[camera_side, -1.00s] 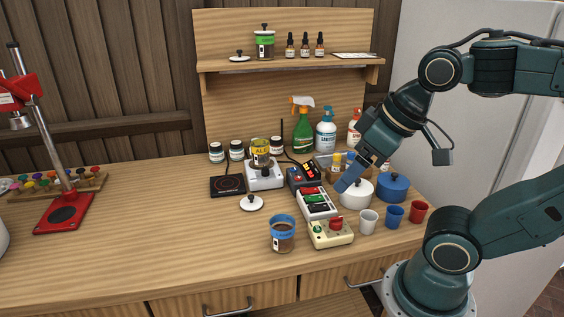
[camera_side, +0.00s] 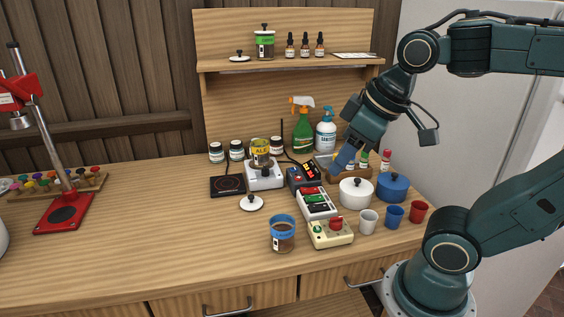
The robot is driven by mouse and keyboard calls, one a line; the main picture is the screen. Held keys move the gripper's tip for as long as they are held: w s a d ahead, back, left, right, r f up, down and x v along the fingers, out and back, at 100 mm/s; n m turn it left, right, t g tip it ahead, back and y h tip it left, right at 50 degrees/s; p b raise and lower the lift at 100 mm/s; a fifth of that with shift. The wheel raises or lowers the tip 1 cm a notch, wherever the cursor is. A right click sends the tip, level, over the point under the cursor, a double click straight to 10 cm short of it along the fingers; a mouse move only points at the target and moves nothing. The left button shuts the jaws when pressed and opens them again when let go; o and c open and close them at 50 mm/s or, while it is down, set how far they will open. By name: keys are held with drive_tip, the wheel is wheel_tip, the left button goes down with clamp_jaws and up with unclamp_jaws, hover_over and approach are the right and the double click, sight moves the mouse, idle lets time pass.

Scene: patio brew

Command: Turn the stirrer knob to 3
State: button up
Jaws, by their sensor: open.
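The stirrer (camera_side: 264,180) is a pale, squat unit near the middle of the bench, with a yellow can labelled ALE (camera_side: 260,154) on top. Its knob and any scale marks are too small to make out, so the setting cannot be read.
A dark controller with red display (camera_side: 301,176) and a switch strip (camera_side: 317,204) stand right of the stirrer. A white pot (camera_side: 356,194) and blue pot (camera_side: 392,188) are farther right. A black plate (camera_side: 227,187) is left.

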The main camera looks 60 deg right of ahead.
drive_tip(key=w+d+r+n+g, duration=0.1)
drive_tip(key=w+n, duration=0.1)
drive_tip(key=w, duration=0.2)
drive_tip(key=w+d+r+n, duration=0.2)
drive_tip(key=w, duration=0.2)
drive_tip(key=n+g, duration=0.4)
drive_tip(key=n, duration=0.7)
hover_over(265, 171)
wheel_tip(265, 171, down, 11)
drive_tip(key=shift+d+f, duration=0.1)
drive_tip(key=shift+d, duration=0.35)
drive_tip(key=shift+f, duration=0.15)
drive_tip(key=f, duration=1.3)
drive_tip(key=shift+w+f, duration=0.25)
drive_tip(key=c, duration=1)
